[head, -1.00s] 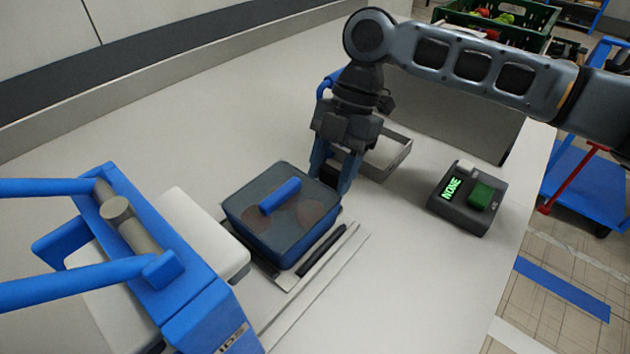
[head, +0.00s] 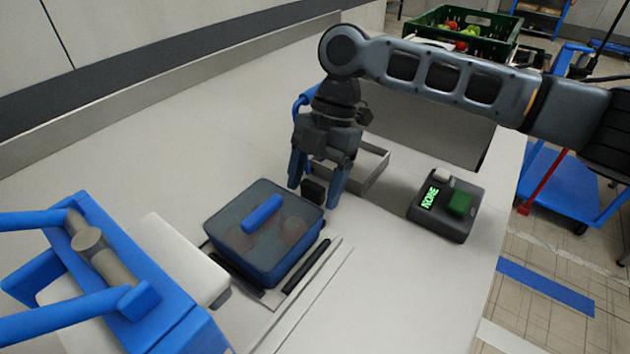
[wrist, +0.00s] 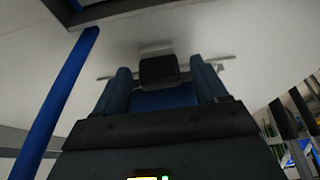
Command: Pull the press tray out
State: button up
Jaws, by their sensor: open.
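The press tray shows in the head view as a pale plate (head: 272,298) between two dark rails, beside the press (head: 135,285). A blue box (head: 283,262) with a see-through lid and a blue handle sits on it, with round reddish shapes inside. My gripper (head: 318,190) points down just behind the box, its fingers apart. A small dark block (head: 313,190) stands between the fingers. In the wrist view a dark block (wrist: 158,71) also lies between the fingertips. I cannot tell whether the fingers touch it or whether it belongs to the tray.
A shallow grey tray (head: 372,165) lies behind my gripper. A green crate (head: 490,35) stands at the back. The table is bare at front right.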

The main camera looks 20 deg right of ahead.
jog(key=v, duration=0.7)
jog(key=shift+d+r, duration=0.2)
jog(key=shift+r, duration=0.1)
jog(key=shift+w, duration=0.15)
